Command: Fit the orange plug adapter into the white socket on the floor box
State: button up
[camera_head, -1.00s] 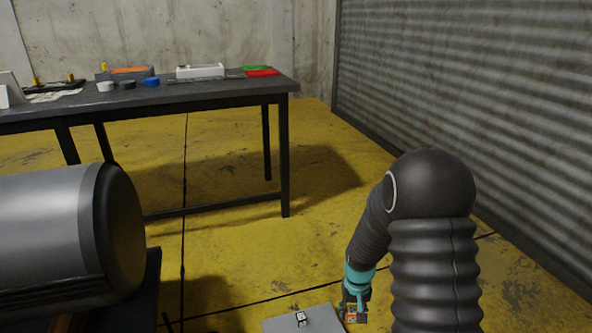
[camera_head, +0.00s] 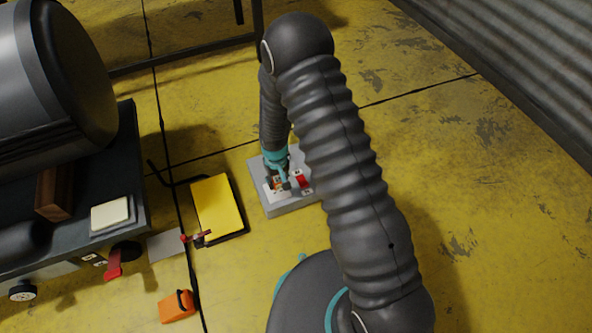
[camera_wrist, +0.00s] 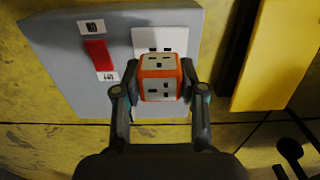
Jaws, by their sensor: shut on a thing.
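The orange plug adapter (camera_wrist: 160,78), with grey socket faces, is held between the two fingers of my gripper (camera_wrist: 160,92) in the wrist view. It lies in front of the white socket plate (camera_wrist: 146,42) and covers its middle. The grey floor box (camera_wrist: 60,38) carries the plate. In the head view, my gripper (camera_head: 279,180) is over the floor box (camera_head: 290,206), and the adapter is small and partly hidden there.
A red switch (camera_wrist: 98,55) with labels sits beside the socket plate. A yellow, dark-edged platform (camera_head: 218,205) lies left of the floor box. An orange object (camera_head: 176,306) lies on the floor at lower left. A loaded cart (camera_head: 70,240) stands at left. Floor to the right is clear.

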aim_at(277, 186)
jog(key=shift+w+a, duration=0.2)
jog(key=shift+w, duration=0.4)
jog(key=shift+w+a, duration=0.15)
jog(key=shift+w, duration=0.4)
jog(key=shift+f+b, duration=1.5)
jog(key=shift+f, duration=1.35)
jog(key=shift+b, duration=0.45)
jog(key=shift+f+b, duration=0.45)
jog(key=shift+f, duration=0.15)
jog(key=o, duration=1.1)
jog(key=shift+o, duration=0.2)
jog(key=shift+r, duration=0.1)
